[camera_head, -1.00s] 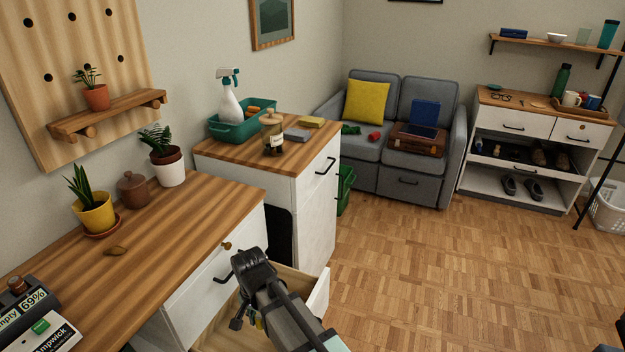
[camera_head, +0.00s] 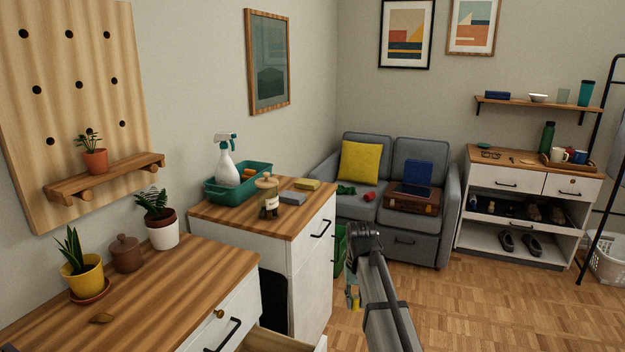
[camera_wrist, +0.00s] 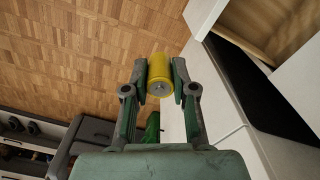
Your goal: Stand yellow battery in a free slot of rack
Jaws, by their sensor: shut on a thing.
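The yellow battery (camera_wrist: 160,68) is a cylinder with a grey metal end facing the wrist camera. My gripper (camera_wrist: 160,82) is shut on it, one finger on each side. In the head view, my gripper (camera_head: 352,297) hangs in the air over the floor, right of the cabinet, and a little yellow shows at its lower end. The rack is not recognisable in either current view.
The wooden desk (camera_head: 150,300) carries a yellow plant pot (camera_head: 83,277), a brown jar (camera_head: 126,254) and a white pot (camera_head: 163,235). An open drawer (camera_head: 275,340) juts out at its right. The cabinet (camera_head: 305,270) stands behind. Open floor (camera_head: 470,315) lies to the right.

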